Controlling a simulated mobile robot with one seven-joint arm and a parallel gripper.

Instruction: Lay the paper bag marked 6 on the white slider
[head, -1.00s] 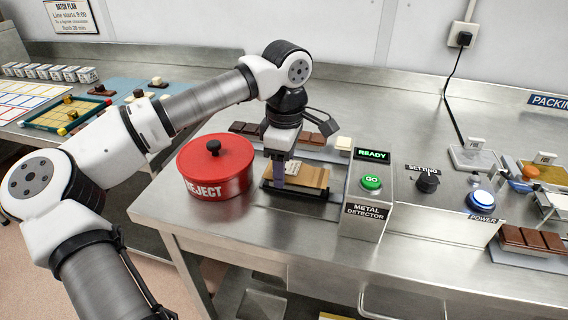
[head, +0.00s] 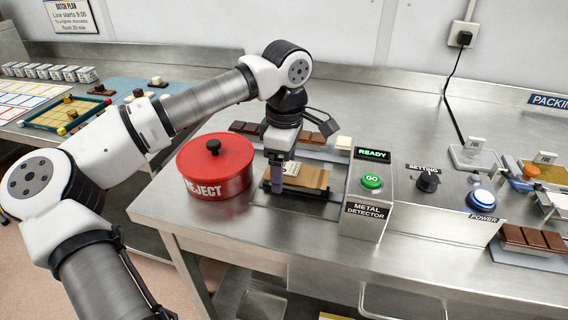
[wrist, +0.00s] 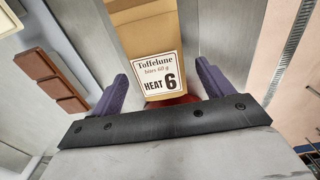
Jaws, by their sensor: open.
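The paper bag (head: 312,177) is brown and lies flat on a low black-edged stand left of the metal detector. In the wrist view the bag (wrist: 145,30) has a white label reading "Toffelune" and "HEAT 6". My gripper (head: 277,183) is over the bag's left end, pointing down. In the wrist view its purple fingers (wrist: 163,78) are apart, one on each side of the labelled end, with gaps beside the bag. Finger depth against the bag is hard to judge. I cannot pick out the white slider with certainty.
A red REJECT tin (head: 214,170) with a lid stands close left of my gripper. The metal detector (head: 370,205), showing READY, stands close right. Brown chocolate bars (head: 312,137) lie behind the bag. A setting knob (head: 428,181) and blue power button (head: 481,200) are farther right.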

